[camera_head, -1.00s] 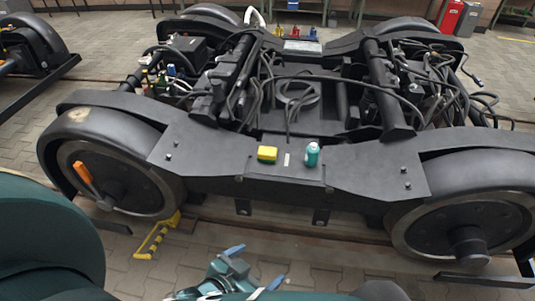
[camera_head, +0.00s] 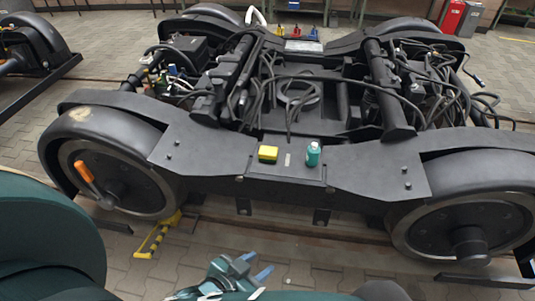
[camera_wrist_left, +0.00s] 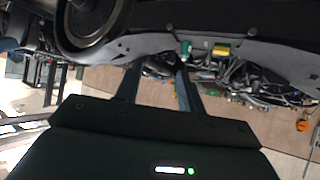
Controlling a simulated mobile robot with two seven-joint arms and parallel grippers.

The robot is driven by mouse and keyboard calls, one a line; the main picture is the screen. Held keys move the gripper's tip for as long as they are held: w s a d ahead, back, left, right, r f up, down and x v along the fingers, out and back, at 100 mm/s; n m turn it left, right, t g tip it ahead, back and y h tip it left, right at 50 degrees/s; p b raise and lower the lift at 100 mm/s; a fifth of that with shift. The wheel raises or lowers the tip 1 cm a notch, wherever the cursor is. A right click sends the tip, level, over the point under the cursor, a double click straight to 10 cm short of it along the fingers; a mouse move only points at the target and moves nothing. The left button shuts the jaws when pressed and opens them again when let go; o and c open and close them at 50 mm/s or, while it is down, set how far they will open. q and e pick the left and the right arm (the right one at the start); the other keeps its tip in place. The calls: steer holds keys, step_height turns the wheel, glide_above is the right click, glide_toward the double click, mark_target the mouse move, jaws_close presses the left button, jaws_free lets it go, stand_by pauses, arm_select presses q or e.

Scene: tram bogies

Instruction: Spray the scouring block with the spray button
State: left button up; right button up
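The scouring block (camera_head: 268,153), yellow with a green layer, lies on the flat middle plate of the near bogie beam. To its right a teal bottle with a pale top (camera_head: 313,155) stands upright; its spray button is too small to make out. Both also show in the left wrist view, the bottle (camera_wrist_left: 186,48) left of the block (camera_wrist_left: 221,50). My left gripper (camera_head: 256,265) is low in front of the bogie, apart from both and empty. In the wrist view its two fingers (camera_wrist_left: 161,72) stand apart. My right gripper is not in view.
The dark bogie frame (camera_head: 200,150) spans the view, with wheels (camera_head: 115,165) at both sides and cables behind the beam. An orange-handled part (camera_head: 85,172) sits at the left wheel. A yellow piece (camera_head: 155,238) lies on the paving. A small light strip (camera_head: 288,159) lies between block and bottle.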

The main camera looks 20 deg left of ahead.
arm_select(q)
jaws_close()
steer(key=shift+w, duration=0.1)
stand_by(0.8)
